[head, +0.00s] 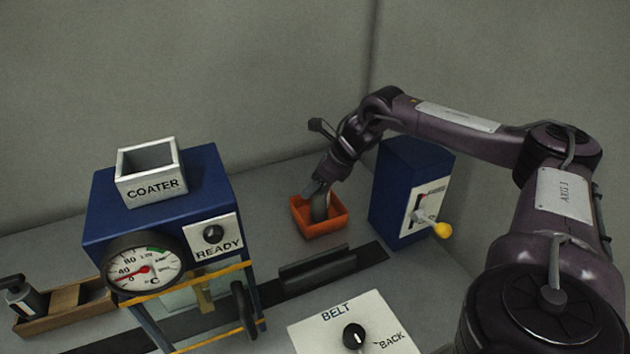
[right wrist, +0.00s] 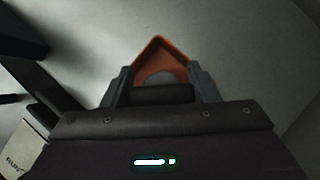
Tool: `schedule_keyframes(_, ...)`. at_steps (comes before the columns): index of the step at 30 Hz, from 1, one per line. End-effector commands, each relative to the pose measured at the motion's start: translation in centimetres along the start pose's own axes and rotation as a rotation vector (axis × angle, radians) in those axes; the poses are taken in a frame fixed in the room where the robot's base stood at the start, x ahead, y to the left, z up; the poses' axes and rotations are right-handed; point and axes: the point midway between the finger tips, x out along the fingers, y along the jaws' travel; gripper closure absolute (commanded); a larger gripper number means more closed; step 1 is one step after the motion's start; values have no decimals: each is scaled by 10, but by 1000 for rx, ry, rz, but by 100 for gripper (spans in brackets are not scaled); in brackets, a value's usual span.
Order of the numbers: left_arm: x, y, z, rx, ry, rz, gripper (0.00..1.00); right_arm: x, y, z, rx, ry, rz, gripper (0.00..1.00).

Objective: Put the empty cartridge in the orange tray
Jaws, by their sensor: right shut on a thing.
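The orange tray (head: 338,226) stands on the bench in the back middle, left of a blue box. My right gripper (head: 320,188) points down into it from above. In the right wrist view, my right gripper (right wrist: 162,92) is shut on a dark, rounded thing, likely the cartridge (right wrist: 160,94), held between the fingers. A grey part shows below the fingers inside the tray in the head view; I cannot tell whether it touches the tray floor. The tray's orange corner (right wrist: 161,44) shows beyond the fingers. My left gripper is not in view.
The blue box (head: 400,190) with a yellow-knobbed lever (head: 442,230) stands close right of the tray. The blue coater (head: 150,215) is at left, over a dark belt (head: 365,262). A wooden holder (head: 70,303) with a dark bottle (head: 22,297) is far left. A belt panel (head: 320,338) is in front.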

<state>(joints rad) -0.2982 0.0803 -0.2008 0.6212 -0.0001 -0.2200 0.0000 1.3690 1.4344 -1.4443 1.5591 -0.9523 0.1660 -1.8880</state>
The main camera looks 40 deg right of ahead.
Motion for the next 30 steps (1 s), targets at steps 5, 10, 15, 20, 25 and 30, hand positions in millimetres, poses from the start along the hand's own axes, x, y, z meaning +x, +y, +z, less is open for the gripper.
schedule_keyframes(5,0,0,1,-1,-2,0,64,0,0,-1,0,3,1,38)
schedule_keyframes(10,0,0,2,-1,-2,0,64,0,0,-1,0,2,1,24)
schedule_keyframes(15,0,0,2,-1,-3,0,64,0,0,0,0,2,1,24)
schedule_keyframes(20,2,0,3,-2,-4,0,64,-8,0,-1,2,1,0,24)
schedule_keyframes(25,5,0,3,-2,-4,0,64,-37,-1,0,1,-1,-3,24)
schedule_keyframes(30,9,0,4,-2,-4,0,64,-75,-1,0,1,-2,-2,24)
